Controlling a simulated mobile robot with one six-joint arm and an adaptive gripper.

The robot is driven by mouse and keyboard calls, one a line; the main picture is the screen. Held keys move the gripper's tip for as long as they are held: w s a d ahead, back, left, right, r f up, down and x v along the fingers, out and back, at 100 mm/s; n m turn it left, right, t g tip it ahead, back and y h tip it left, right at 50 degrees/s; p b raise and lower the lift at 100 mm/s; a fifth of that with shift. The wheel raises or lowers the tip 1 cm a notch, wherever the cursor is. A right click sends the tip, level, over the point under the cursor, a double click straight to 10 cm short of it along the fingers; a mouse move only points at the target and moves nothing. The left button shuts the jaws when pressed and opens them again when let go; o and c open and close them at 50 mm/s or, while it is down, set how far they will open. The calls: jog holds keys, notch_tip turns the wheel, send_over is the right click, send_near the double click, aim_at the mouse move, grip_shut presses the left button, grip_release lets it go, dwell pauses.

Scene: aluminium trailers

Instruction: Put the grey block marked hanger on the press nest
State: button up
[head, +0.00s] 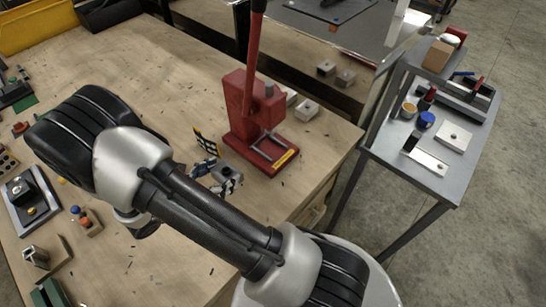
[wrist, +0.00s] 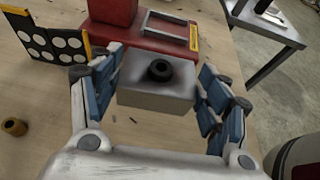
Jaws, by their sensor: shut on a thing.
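My gripper (wrist: 158,85) is shut on a light grey block (wrist: 140,98) with a black round boss on top. In the head view the block (head: 230,172) shows between the blue finger pads, low over the wooden bench. No writing can be read on it. The red press (head: 240,105) stands just beyond, and its base also shows in the wrist view (wrist: 125,38). The press nest, a grey metal frame (head: 268,143), lies on the base beside a yellow label; it also shows in the wrist view (wrist: 170,14). The block is on the near side of the nest, apart from it.
A black and yellow plate with pale discs (wrist: 50,40) stands left of my gripper. Pale grey blocks (head: 306,109) lie behind the press. A metal cart (head: 440,180) with parts stands at the right. Trays and small parts fill the bench's left side.

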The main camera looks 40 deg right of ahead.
jog(key=shift+s+d+f, duration=0.15)
jog(key=shift+d+f, duration=0.05)
jog(key=shift+d, duration=0.2)
jog(key=d, duration=0.6)
jog(key=d+b, duration=0.1)
jog(key=d, duration=0.5)
jog(key=w+d+b, duration=0.1)
jog(key=d, duration=0.5)
jog(key=shift+w+a+f+b, duration=0.1)
jog(key=shift+f+b, duration=0.25)
jog(key=shift+f, duration=0.4)
jog(key=shift+f, duration=0.1)
jog(key=shift+f, duration=0.15)
jog(key=o, duration=1.4)
jog(key=shift+o, duration=0.2)
